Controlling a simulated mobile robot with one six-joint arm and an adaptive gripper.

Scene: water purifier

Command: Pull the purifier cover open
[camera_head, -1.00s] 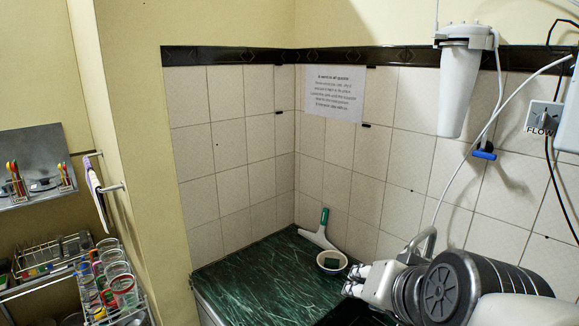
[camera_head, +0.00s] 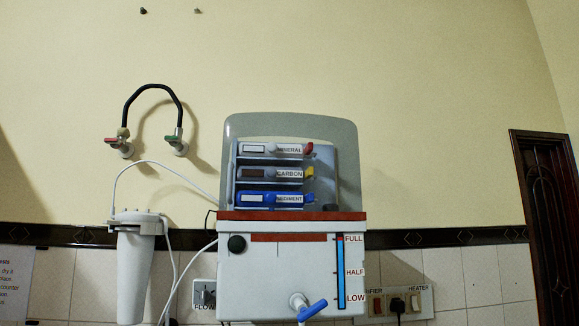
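The water purifier (camera_head: 290,270) is mounted on the wall in the middle of the head view. Its lower part is a white tank with a blue level gauge and a blue-handled tap (camera_head: 311,309). A rounded grey cover (camera_head: 342,138) rises above the red-brown band (camera_head: 290,216). Three cartridges labelled mineral (camera_head: 275,149), carbon (camera_head: 275,173) and sediment (camera_head: 275,198) show within its outline. I cannot tell whether the cover is in front of them or behind them. My gripper is not in this view.
A white filter canister (camera_head: 135,270) hangs left of the purifier, with white tubes running to it. Two wall valves joined by a black hose (camera_head: 152,88) are above. A switch panel (camera_head: 399,303) is at lower right, and a dark door (camera_head: 545,220) at far right.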

